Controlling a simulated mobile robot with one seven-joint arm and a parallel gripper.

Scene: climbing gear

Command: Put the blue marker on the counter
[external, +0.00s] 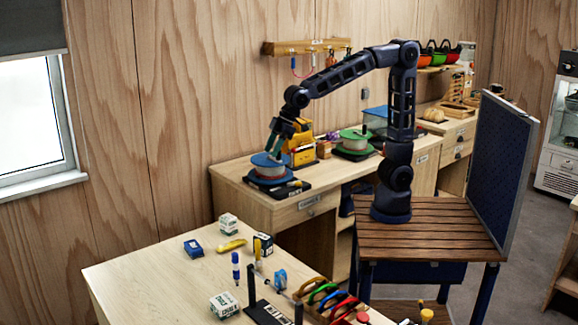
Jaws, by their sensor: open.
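A blue marker (235,268), with a pale band, stands upright on the light wood counter (150,272) in the foreground. My gripper (272,152) is far from it, low over a blue-topped spool (267,168) on the desk by the wall. My gripper is open, with its fingertips at the top of the spool. I cannot tell whether they touch it. No marker shows between the fingers, but they are small and dark in this view.
Small boxes (224,305), a yellow item (231,245) and a rack of coloured carabiners (325,292) stand around the marker. A green spool (354,141) and yellow device (301,149) are near my gripper. The counter's left part is clear.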

